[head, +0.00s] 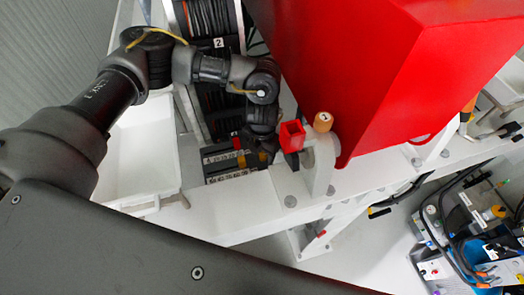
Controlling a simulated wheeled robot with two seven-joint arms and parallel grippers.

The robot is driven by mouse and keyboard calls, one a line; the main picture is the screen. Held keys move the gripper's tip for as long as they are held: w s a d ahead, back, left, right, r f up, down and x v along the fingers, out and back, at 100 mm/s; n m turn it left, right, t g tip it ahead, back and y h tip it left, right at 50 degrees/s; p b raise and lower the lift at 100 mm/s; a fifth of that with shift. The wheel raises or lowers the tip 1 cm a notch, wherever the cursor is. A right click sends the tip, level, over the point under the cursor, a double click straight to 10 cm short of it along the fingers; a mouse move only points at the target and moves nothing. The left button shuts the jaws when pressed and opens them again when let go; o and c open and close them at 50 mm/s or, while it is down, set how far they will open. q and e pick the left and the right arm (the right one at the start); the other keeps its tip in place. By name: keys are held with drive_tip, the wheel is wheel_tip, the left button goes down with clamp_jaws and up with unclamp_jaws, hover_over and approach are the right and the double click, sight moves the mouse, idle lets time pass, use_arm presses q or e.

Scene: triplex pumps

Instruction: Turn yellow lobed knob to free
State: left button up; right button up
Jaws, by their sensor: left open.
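A small yellow knob-like part (495,212) shows at the right on a panel with hoses; its lobes are too small to make out. My left gripper (265,150) points down beside a red square-ended part (291,135), left of the orange-brown cylinder. Its fingers are mostly hidden by its wrist, and I see nothing held in it. It is far from the yellow part. My right gripper is out of view.
A large red housing (390,70) fills the upper right. A white beam frame (250,205) with bolts runs below it. The hose panel (450,240) is at the lower right.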

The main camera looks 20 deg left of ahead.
use_arm(q)
drive_tip(key=shift+c, duration=0.5)
drive_tip(key=c, duration=0.9)
